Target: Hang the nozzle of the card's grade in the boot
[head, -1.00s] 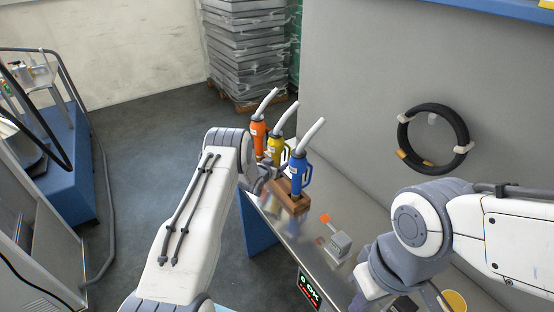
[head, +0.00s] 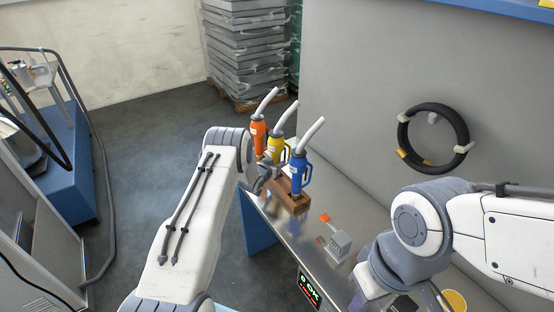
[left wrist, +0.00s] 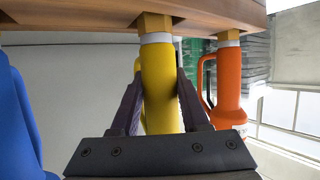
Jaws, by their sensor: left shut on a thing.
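Three nozzles with grey spouts stand in a row in a wooden rack (head: 292,205) on the metal counter. They are an orange nozzle (head: 257,131), a yellow nozzle (head: 276,148) and a blue nozzle (head: 299,174). My left gripper (left wrist: 159,100) has a finger on each side of the yellow nozzle (left wrist: 158,72) and is shut on its body. In the left wrist view the yellow nozzle still meets the rack (left wrist: 90,14). My right gripper is low at the right in the head view; its fingers are not clear. I cannot make out the grade card or the boot.
A yellow round container (head: 454,300) is at the bottom right. A black hose ring (head: 433,138) hangs on the grey wall.

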